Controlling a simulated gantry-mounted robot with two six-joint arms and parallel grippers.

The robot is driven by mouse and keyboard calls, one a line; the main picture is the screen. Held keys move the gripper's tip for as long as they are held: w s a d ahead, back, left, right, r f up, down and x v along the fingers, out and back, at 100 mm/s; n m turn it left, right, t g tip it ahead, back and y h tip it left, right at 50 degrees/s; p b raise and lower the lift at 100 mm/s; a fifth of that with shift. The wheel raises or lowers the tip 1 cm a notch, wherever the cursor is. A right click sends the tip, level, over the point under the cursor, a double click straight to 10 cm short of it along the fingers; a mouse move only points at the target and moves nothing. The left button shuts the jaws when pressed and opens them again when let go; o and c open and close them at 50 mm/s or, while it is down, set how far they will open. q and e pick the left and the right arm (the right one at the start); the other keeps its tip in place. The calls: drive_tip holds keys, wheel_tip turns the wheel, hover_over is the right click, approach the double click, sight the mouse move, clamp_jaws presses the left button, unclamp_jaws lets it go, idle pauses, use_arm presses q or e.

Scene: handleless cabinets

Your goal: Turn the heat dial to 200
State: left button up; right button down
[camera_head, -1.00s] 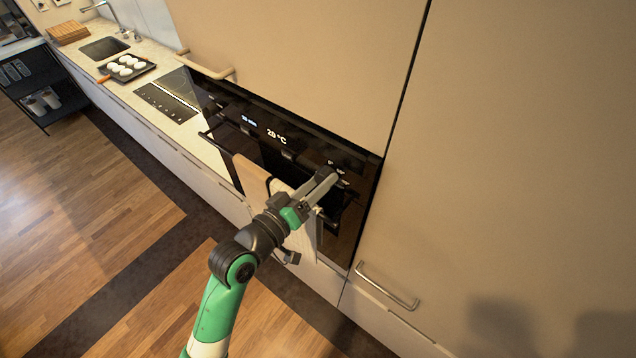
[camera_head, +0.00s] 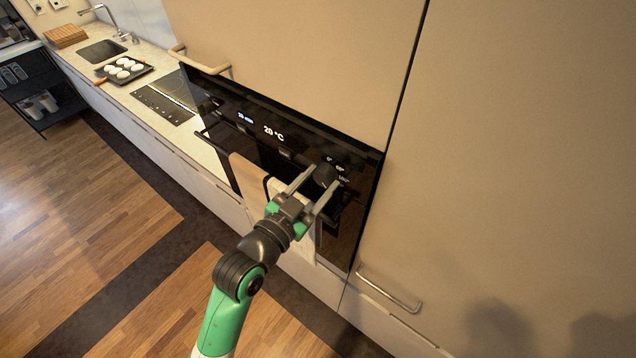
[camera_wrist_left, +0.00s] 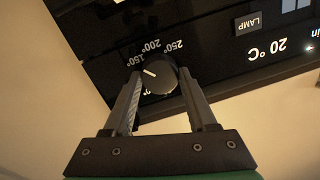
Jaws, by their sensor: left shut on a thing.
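The heat dial (camera_head: 325,172) is a round black knob on the right of the black oven panel. In the left wrist view the dial (camera_wrist_left: 158,73) has a white pointer line aimed left and slightly up, short of the 150° mark. The 150°, 200° and 250° marks appear upside down around it; part of the scale is hidden behind a finger. My left gripper (camera_head: 324,177) has one finger on each side of the dial and is shut on it. It also shows in the left wrist view (camera_wrist_left: 159,76). My right gripper is not in view.
The oven display (camera_head: 273,133) reads 20 °C. A towel (camera_head: 250,180) hangs on the oven front below the panel. A cabinet handle (camera_head: 200,65) sticks out above, and a metal handle (camera_head: 390,288) lies lower right. A baking tray (camera_head: 124,70) with white items stands far left.

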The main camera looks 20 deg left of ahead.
use_arm(q)
drive_tip(key=m+b, duration=0.1)
drive_tip(key=m, duration=0.3)
drive_tip(key=shift+f, duration=0.15)
drive_tip(key=shift+m+t+b, duration=0.4)
drive_tip(key=shift+m+b, duration=0.35)
drive_tip(key=shift+m, duration=1.05)
drive_tip(key=o, duration=1.4)
drive_tip(key=shift+c, duration=0.2)
drive_tip(key=shift+s, duration=0.1)
drive_tip(key=s+a, duration=0.1)
drive_tip(key=s, duration=1)
drive_tip(key=shift+s+a+b, duration=0.15)
drive_tip(key=shift+s+b, duration=0.05)
drive_tip(key=shift+b, duration=0.2)
